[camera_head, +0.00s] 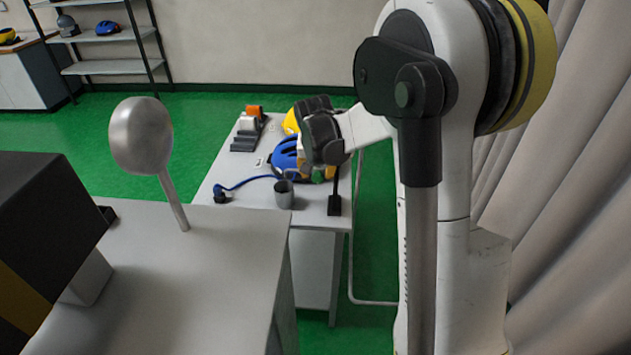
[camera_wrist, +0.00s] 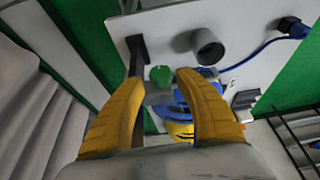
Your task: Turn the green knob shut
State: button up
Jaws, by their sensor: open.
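The green knob (camera_head: 318,178) shows as a small patch just below my gripper (camera_head: 316,168) in the head view. In the wrist view the round green knob (camera_wrist: 160,75) lies between the two yellow fingertips of my gripper (camera_wrist: 158,82). The fingers are spread, with a visible gap on both sides of the knob. I cannot tell how far above or around the knob the fingertips are. A dark upright post on a black base (camera_wrist: 137,50) stands beside the knob; its base (camera_head: 335,205) also shows in the head view.
A grey cup (camera_head: 284,195), a blue helmet (camera_head: 284,157), a yellow helmet (camera_head: 290,121) and a blue cable (camera_head: 243,183) are close by on the white table (camera_head: 222,178). A grey counter (camera_head: 185,290) with a metal paddle-shaped piece (camera_head: 141,135) stands nearer. Curtains hang at right.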

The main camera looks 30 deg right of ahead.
aim_at(317, 176)
jog(key=shift+b+x, duration=0.5)
jog(key=shift+x, duration=1.5)
jog(key=c, duration=0.9)
